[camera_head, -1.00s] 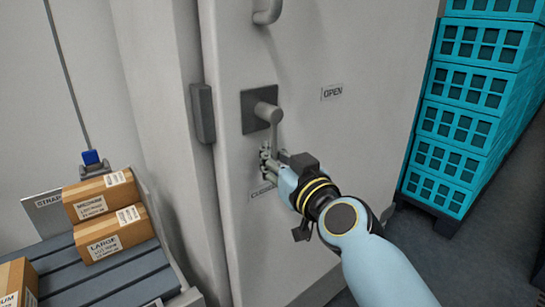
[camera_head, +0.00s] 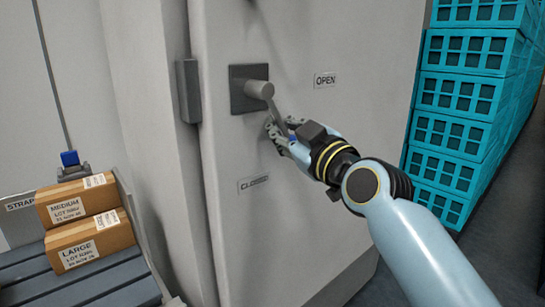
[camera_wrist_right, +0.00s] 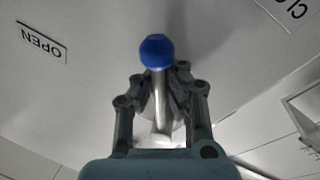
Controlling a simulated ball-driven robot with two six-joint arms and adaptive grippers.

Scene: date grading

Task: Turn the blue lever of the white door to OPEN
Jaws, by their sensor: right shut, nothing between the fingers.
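The white door (camera_head: 345,130) carries a grey square plate with a round hub. The lever (camera_head: 276,114) is a grey bar slanting down and right from the hub, between the CLOSED label (camera_head: 254,184) below and the OPEN label (camera_head: 325,80) to the right. Its blue end (camera_head: 292,138) shows by my right gripper (camera_head: 274,130). In the right wrist view the blue end (camera_wrist_right: 156,50) stands in front of my gripper (camera_wrist_right: 158,95), with a finger on either side of the bar. The gripper is shut without a grip on the lever. My left gripper is out of view.
Teal crates (camera_head: 455,100) are stacked right of the door. At left, cartons (camera_head: 88,240) rest on a grey slatted surface (camera_head: 100,287). A dark grey block (camera_head: 188,90) sits at the door's left edge. The floor at the lower right is clear.

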